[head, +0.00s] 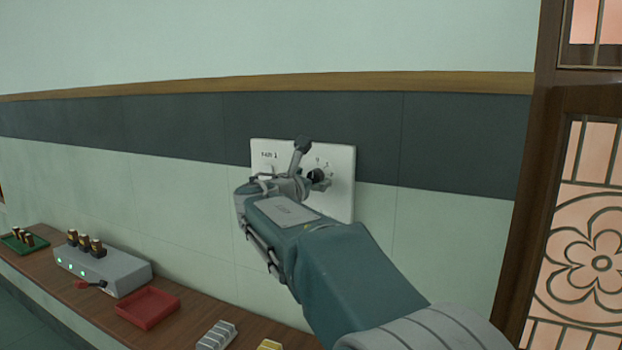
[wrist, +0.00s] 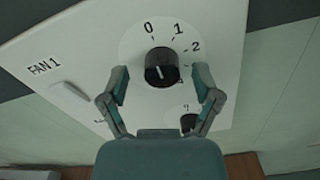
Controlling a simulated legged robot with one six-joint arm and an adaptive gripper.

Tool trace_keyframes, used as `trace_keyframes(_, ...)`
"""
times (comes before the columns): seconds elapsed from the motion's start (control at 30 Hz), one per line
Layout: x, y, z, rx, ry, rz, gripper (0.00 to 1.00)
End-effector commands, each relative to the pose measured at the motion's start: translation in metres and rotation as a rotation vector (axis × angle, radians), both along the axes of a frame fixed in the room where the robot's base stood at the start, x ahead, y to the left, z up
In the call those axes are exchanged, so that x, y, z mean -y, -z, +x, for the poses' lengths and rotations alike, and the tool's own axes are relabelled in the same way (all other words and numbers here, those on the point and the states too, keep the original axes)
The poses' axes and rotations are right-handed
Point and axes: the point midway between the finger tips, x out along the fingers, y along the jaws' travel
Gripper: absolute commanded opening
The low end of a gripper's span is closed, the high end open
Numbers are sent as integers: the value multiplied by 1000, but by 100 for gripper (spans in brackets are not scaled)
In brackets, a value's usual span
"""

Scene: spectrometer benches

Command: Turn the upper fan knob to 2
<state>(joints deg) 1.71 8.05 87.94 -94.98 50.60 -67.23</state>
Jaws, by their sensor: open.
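The white fan panel (head: 343,200) is on the wall, marked FAN 1, and fills much of the wrist view (wrist: 85,60). Its upper knob (wrist: 162,66) is dark and round, with a pale line on its face; I cannot tell which number it points at. The marks 0, 1 and 2 run clockwise above and right of it, and a further mark is partly hidden. My gripper (wrist: 160,80) is open, one finger on each side of the upper knob, with gaps showing in the wrist view. A lower knob (wrist: 188,122) is partly hidden by my gripper.
A small switch (wrist: 70,92) sits on the panel left of the knob. Below in the head view, a bench (head: 85,297) carries a grey box (head: 125,275), a red tray (head: 148,308) and a green tray (head: 15,243). A wooden door frame (head: 530,200) stands at right.

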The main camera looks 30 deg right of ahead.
Motion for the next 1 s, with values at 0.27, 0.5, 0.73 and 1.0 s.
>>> trace_keyframes(0.27,0,0,0,0,0,0,54)
trace_keyframes(0.5,0,0,0,0,-1,0,0)
trace_keyframes(0.73,0,0,0,16,-2,12,0)
trace_keyframes(1.0,0,0,0,114,-3,88,0)
